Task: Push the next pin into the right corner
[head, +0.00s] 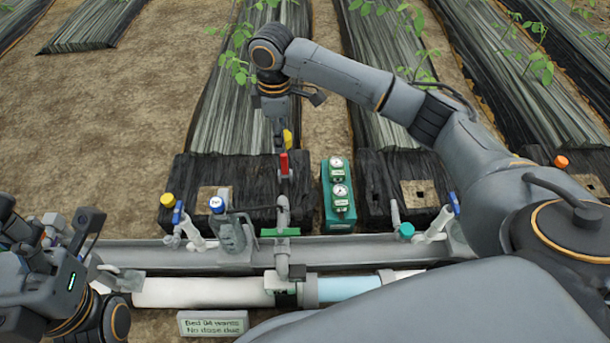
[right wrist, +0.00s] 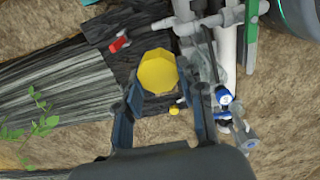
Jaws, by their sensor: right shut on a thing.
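My right gripper (head: 282,142) hangs from the raised arm over the far edge of a black block. It is shut on a yellow-headed thing (head: 288,138), probably a pin. In the right wrist view the same yellow head (right wrist: 158,72) is an octagon between the fingers of my right gripper (right wrist: 158,95); any shaft below is hidden. The black film-covered block (head: 250,180) lies below it, with a pale square patch (head: 213,195). I cannot tell which corner is meant. My left gripper (head: 48,238) is at the lower left, its fingers unclear.
A red valve handle (head: 284,163) stands upright just below the right gripper. A teal box with gauges (head: 338,195) stands right of it. A grey rail (head: 150,253) and white pipe (head: 200,291) cross in front.

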